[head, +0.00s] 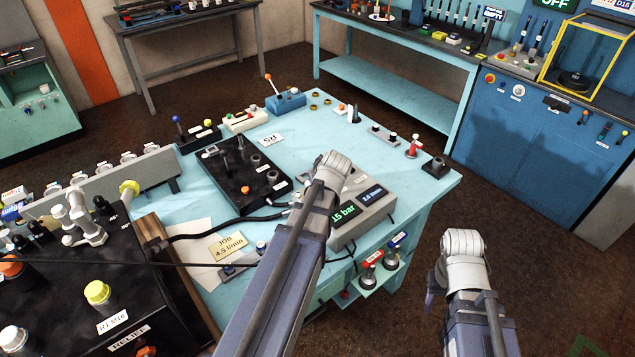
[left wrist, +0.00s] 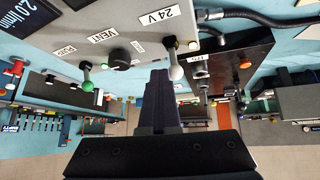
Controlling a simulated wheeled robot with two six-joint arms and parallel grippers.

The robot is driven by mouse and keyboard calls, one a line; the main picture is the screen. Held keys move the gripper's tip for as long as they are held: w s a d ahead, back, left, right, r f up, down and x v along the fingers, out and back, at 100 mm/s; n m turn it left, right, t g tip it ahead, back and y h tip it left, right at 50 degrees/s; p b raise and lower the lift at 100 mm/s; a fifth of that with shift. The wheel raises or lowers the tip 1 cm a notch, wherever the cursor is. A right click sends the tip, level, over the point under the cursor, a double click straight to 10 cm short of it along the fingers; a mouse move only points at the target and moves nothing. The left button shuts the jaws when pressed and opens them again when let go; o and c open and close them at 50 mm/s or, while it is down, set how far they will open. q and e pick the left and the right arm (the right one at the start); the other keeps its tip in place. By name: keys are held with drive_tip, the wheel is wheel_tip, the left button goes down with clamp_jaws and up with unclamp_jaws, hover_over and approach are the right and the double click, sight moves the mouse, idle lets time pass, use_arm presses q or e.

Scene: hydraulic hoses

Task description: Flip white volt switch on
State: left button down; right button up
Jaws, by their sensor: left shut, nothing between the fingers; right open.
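The grey console (head: 362,219) stands on the light blue table, with a green "15 bar" display and a second display. In the left wrist view the console (left wrist: 122,20) appears upside down, with labels "24 V", "VENT" and "PUMP". A white-tipped switch lever (left wrist: 176,72) stands by the "24 V" label. A green-tipped lever (left wrist: 87,83) is by "PUMP". My left gripper (left wrist: 160,75) is shut and empty, its tips close beside the white lever; contact cannot be told. In the head view my left arm hides the switches. My right gripper (head: 432,290) is open, off the table's right side.
A black box (head: 237,180) with knobs and a black panel (head: 110,290) with a yellow cap lie left of the console. Black hoses run between them. Small switch boxes line the table's back edge. Floor is clear right of the table.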

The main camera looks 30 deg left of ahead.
use_arm(q)
drive_tip(key=shift+s+a, duration=0.2)
drive_tip(key=shift+s, duration=0.2)
drive_tip(key=shift+r, duration=0.15)
use_arm(e)
drive_tip(key=shift+r, duration=0.1)
use_arm(q)
drive_tip(key=shift+r+p, duration=0.7)
drive_tip(key=shift+p, duration=0.15)
use_arm(e)
drive_tip(key=shift+r, duration=0.7)
use_arm(q)
drive_tip(key=shift+w+d+r, duration=0.1)
use_arm(e)
drive_tip(key=shift+d+r, duration=0.1)
drive_tip(key=shift+r, duration=0.05)
